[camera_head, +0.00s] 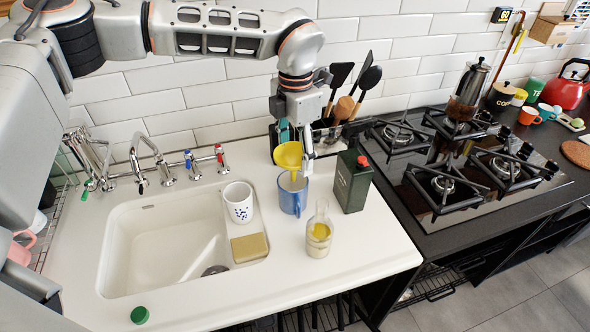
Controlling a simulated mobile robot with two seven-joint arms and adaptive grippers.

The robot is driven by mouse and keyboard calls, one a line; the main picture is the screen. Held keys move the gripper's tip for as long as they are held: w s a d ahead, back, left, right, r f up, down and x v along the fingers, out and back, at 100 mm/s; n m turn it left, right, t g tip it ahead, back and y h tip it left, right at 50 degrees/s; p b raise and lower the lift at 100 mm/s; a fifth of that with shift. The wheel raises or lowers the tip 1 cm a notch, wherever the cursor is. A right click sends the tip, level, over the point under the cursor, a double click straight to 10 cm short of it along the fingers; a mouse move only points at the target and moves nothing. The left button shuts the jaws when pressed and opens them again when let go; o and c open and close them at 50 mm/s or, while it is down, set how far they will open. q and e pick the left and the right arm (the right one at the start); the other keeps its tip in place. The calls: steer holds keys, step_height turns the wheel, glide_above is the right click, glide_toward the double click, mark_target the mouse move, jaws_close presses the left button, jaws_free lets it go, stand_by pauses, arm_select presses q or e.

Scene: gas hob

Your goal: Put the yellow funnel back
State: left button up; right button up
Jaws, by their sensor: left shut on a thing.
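The yellow funnel (287,154) is in the head view, upright, with its spout pointing down toward the mouth of a blue mug (291,201). I cannot tell whether the spout tip is inside the mug. My left gripper (302,150) is shut on the funnel at its right side, fingers pointing down. Part of the funnel's grip is hidden by the fingers. My right gripper is not in view.
A dark green bottle with red cap (352,182) stands right of the mug, with a glass bottle (319,233) in front. A white cup (238,203) and sponge (250,247) sit beside the sink (160,245). A utensil holder (333,135) stands behind.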

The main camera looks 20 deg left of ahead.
mark_target(295, 172)
arm_select(q)
steer(key=shift+f, duration=2.6)
steer(key=shift+f, duration=0.4)
steer(key=shift+f, duration=0.2)
steer(key=o, duration=1)
steer(key=shift+r, duration=0.1)
step_height(295, 172, up, 13)
steer(key=shift+r, duration=0.1)
